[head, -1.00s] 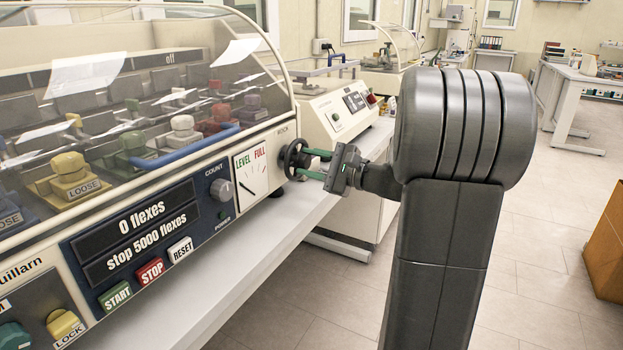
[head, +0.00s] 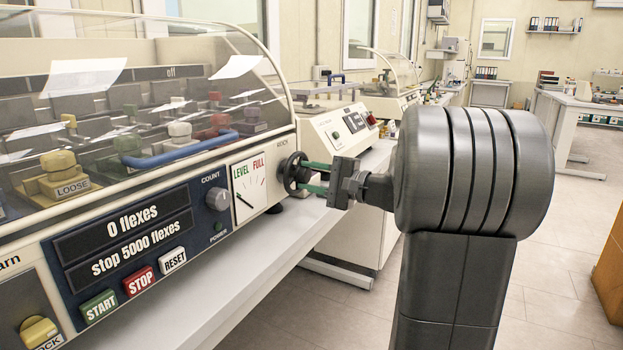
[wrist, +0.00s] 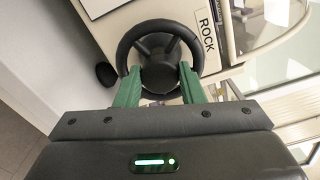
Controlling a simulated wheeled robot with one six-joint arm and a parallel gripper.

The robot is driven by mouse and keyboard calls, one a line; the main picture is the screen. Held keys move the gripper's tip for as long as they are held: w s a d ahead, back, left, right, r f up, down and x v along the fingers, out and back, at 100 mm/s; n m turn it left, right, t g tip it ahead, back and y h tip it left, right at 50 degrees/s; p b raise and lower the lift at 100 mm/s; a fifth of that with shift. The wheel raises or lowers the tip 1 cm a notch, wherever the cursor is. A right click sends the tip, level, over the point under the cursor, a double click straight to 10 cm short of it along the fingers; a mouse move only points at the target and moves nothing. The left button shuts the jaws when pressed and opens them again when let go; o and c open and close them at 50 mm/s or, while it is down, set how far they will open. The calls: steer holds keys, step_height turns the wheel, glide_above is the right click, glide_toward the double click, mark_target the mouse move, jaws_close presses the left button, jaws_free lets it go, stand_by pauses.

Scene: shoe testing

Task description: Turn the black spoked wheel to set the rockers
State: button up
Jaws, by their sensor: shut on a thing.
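The black spoked wheel (head: 292,173) sits on the right end of the flexing machine's front, beside the LEVEL/FULL dial (head: 248,187). In the wrist view the wheel (wrist: 128,45) shows its rim, spokes and round hub, next to the ROCK label (wrist: 208,37). My gripper (head: 308,177) reaches it from the right with green fingers. In the wrist view my gripper (wrist: 160,82) has one finger on each side of the hub, shut on the wheel. The fingertips' exact contact is partly hidden. The dial's needle slants from upper left to lower right.
The machine's clear cover (head: 200,75) is down over several coloured clamps. The panel has START (head: 98,306), STOP (head: 138,281) and RESET (head: 173,260) buttons. Another cream machine (head: 335,135) stands behind the wheel. Open floor lies to the right.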

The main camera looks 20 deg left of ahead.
steer(key=o, duration=1)
steer(key=shift+d, duration=0.1)
steer(key=d, duration=0.9)
steer(key=s+d+p, duration=0.1)
steer(key=d, duration=0.3)
steer(key=shift+d, duration=0.3)
steer(key=shift+a, duration=0.1)
steer(key=a, duration=0.9)
steer(key=w+a+b, duration=0.1)
steer(key=a, duration=0.3)
steer(key=shift+a, duration=0.3)
